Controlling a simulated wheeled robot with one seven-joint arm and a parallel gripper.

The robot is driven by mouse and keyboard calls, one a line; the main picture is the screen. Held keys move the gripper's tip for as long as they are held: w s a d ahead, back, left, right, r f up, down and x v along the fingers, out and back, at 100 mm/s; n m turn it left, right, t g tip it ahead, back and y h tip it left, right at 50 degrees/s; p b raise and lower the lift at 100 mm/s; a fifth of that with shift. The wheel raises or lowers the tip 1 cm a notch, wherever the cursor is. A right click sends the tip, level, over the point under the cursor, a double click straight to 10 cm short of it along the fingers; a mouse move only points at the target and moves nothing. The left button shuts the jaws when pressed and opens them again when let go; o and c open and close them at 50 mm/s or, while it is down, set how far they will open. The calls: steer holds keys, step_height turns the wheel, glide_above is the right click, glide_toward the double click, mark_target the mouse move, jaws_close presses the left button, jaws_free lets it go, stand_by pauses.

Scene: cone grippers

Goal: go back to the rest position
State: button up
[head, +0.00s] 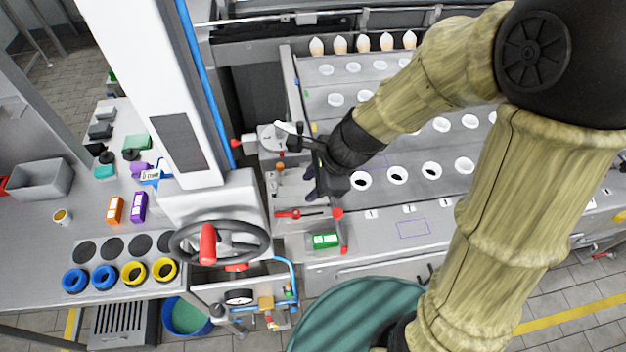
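My gripper (312,183) is dark and small in the head view. It hangs at the left end of the machine's slotted deck (400,215), over the narrow strip with small levers. I see nothing held in it, but its fingers are dark and partly hidden by my wrist, so their opening is unclear. My arm reaches in from the right, bent at the elbow, and covers part of the deck.
Several cones (340,45) stand along the deck's back. A handwheel (219,243) with a red knob is at lower left. A green box (325,240) sits below my gripper. The left bench holds a grey bin (40,183), an orange box (115,209) and yellow rings (133,272).

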stand_by(0.4)
steer(key=s+d+r+n+t+h, duration=0.1)
steer(key=d+n+h, duration=0.3)
steer(key=d+n, duration=1.1)
steer(key=s+d, duration=0.1)
steer(key=d, duration=0.2)
steer(key=shift+d+h, duration=0.2)
steer(key=shift+h, duration=0.2)
